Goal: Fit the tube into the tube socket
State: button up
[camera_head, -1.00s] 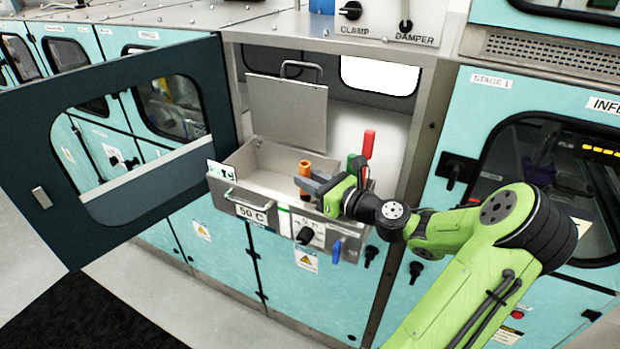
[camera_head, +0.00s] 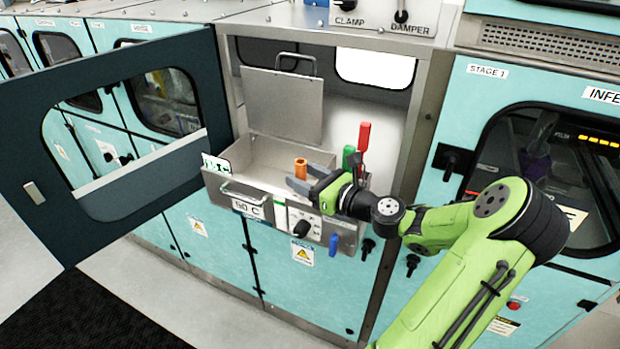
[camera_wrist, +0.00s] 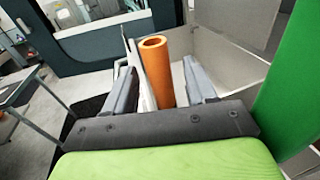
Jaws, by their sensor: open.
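The orange tube (camera_head: 301,168) stands upright at the right part of the open metal drawer box, with its lower part hidden by my gripper. In the wrist view the tube (camera_wrist: 157,75) shows its hollow round top and stands between the two grey fingers. My gripper (camera_head: 304,178) is open around the tube, reaching in from the right. In the wrist view my gripper (camera_wrist: 159,80) shows a gap beside the tube, clearest on the right. I cannot make out the tube socket or what holds the tube's lower end.
The metal drawer box (camera_head: 265,160) has a raised lid (camera_head: 285,105) behind it. A red handle (camera_head: 364,136) and a green handle (camera_head: 348,153) stand close to my gripper. A blue handle (camera_head: 333,245) is on the front. A dark door (camera_head: 105,205) hangs open at left.

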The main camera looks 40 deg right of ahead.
jog(key=s+d, duration=0.1)
jog(key=s, duration=1.4)
jog(key=shift+s+d+r+p, duration=0.15)
jog(key=shift+s+r+p, duration=0.2)
jog(key=shift+r+p, duration=0.1)
